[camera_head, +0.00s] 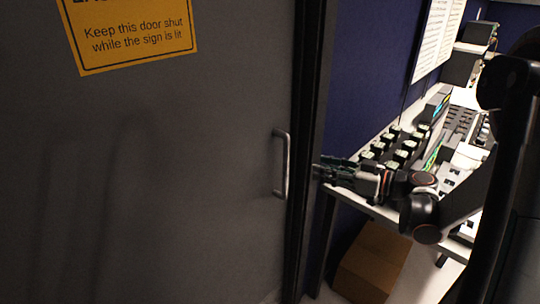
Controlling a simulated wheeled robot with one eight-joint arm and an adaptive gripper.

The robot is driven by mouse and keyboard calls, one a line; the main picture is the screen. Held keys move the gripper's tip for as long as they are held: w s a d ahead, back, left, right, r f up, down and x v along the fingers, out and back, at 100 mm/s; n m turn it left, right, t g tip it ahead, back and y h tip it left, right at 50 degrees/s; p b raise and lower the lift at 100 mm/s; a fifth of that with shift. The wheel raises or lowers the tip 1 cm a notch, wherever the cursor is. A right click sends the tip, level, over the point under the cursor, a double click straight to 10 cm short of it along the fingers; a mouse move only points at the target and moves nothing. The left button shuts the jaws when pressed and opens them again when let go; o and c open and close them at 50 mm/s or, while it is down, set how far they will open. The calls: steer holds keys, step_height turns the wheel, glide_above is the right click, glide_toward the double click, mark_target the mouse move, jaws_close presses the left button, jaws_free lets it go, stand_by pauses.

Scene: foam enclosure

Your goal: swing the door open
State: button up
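The grey door (150,180) fills the left and middle of the view and appears shut against its dark frame (308,130). A metal pull handle (283,165) stands upright near the door's right edge. My gripper (322,171) is to the right of the handle at about the same height in the picture, pointing left. It is apart from the handle in the picture, in front of the frame's edge. Its fingers are small and dark, and I cannot tell whether they are open or shut.
A yellow sign (130,32) is on the upper door. To the right, a table (345,193) bears several devices. A cardboard box (372,262) sits on the floor below it.

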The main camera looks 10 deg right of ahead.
steer(key=w+a+y+b, duration=0.1)
steer(key=w+a+b, duration=0.2)
steer(key=w+a, duration=0.6)
steer(key=shift+a+r+n+t, duration=0.15)
steer(key=shift+r+n+t, duration=0.1)
steer(key=shift+n+t, duration=0.15)
steer(key=shift+c, duration=0.6)
jaws_close()
